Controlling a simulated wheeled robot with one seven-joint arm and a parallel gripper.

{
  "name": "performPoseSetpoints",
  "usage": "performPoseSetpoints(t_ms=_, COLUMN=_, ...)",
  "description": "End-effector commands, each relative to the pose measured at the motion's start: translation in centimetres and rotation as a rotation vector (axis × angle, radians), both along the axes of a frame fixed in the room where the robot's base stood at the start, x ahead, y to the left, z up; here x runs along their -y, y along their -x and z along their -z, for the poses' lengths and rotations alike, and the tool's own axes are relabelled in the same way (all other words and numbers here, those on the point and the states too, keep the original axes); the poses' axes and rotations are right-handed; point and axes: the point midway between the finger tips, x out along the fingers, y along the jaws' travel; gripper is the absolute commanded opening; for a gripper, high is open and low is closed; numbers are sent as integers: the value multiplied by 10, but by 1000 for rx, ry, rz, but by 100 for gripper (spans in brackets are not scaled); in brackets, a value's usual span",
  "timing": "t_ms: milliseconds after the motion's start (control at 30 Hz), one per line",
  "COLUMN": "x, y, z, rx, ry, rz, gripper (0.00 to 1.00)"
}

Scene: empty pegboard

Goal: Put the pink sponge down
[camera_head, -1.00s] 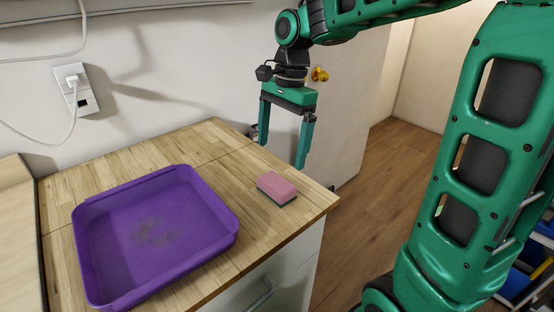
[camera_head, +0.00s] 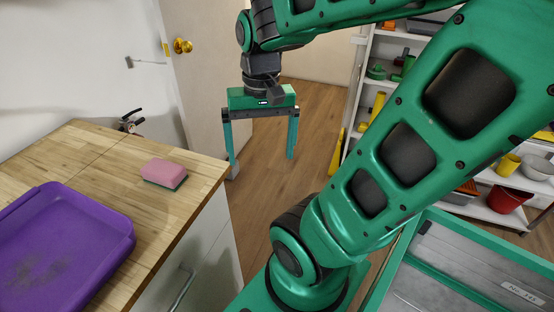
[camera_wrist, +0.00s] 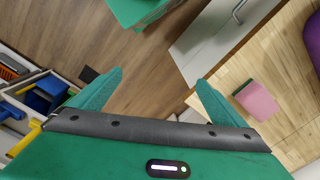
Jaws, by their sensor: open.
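The pink sponge (camera_head: 164,173) with a dark green underside lies flat on the wooden counter (camera_head: 90,150), near its right edge. My gripper (camera_head: 262,166) is open and empty, in the air to the right of the counter's edge, apart from the sponge. In the wrist view the two fingers (camera_wrist: 150,90) are spread wide with only the floor between them.
A purple tray (camera_head: 115,222) sits on the counter left of the sponge. A small dark metal object (camera_head: 130,122) stands at the counter's back edge. A door with a brass knob (camera_head: 182,46) is behind. Shelves with a red bucket (camera_head: 508,197) stand right. Open floor lies beyond the counter.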

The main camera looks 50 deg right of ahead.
Motion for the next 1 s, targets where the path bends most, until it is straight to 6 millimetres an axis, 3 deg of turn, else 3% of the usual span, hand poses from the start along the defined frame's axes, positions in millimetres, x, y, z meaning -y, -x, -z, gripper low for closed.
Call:
performPoseSetpoints(t_ms=100, x=9, y=30, z=12, rx=-2, ry=12, rz=-75, gripper=96)
performPoseSetpoints(t_ms=267, x=15, y=46, z=20, rx=-6, ry=19, rz=-128, gripper=96)
performPoseSetpoints(t_ms=767, x=15, y=47, z=20, rx=-7, ry=20, rz=-136, gripper=96)
performPoseSetpoints(t_ms=833, x=15, y=35, z=25, rx=-20, ry=18, rz=-136, gripper=96)
performPoseSetpoints(t_ms=1000, x=16, y=34, z=25, rx=-20, ry=19, rz=-136, gripper=96)
